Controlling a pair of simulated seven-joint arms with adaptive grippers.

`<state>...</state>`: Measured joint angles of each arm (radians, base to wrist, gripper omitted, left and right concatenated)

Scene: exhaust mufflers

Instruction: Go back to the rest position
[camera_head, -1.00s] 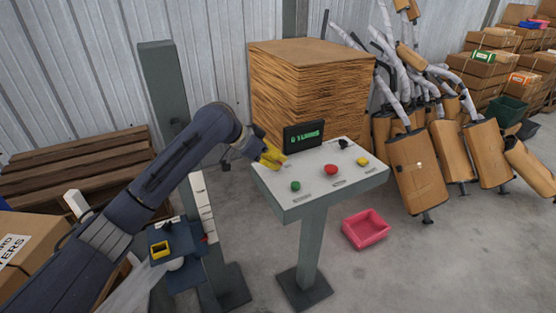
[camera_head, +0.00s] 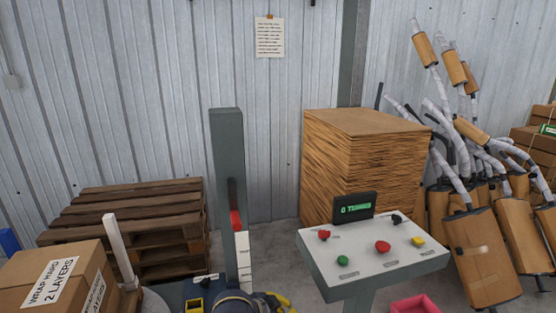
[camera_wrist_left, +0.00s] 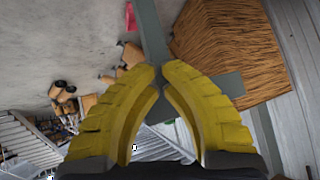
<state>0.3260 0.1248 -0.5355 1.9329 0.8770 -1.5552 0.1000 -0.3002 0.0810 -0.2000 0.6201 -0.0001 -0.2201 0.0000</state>
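My left gripper (camera_head: 282,301) shows at the bottom edge of the head view, low and to the left of the control console (camera_head: 322,270). Most of it and its arm is cut off. In the left wrist view its two yellow fingers (camera_wrist_left: 160,72) come together almost tip to tip, with nothing held between them. My right gripper is out of view.
A grey post (camera_head: 227,150) with a red handle (camera_head: 236,221) stands left of the console. A brown stack (camera_head: 350,160) is behind the console, wooden pallets (camera_head: 130,212) and a cardboard box (camera_head: 60,280) at left. Mufflers (camera_head: 480,255) lean at right. A pink bin (camera_head: 415,305) is on the floor.

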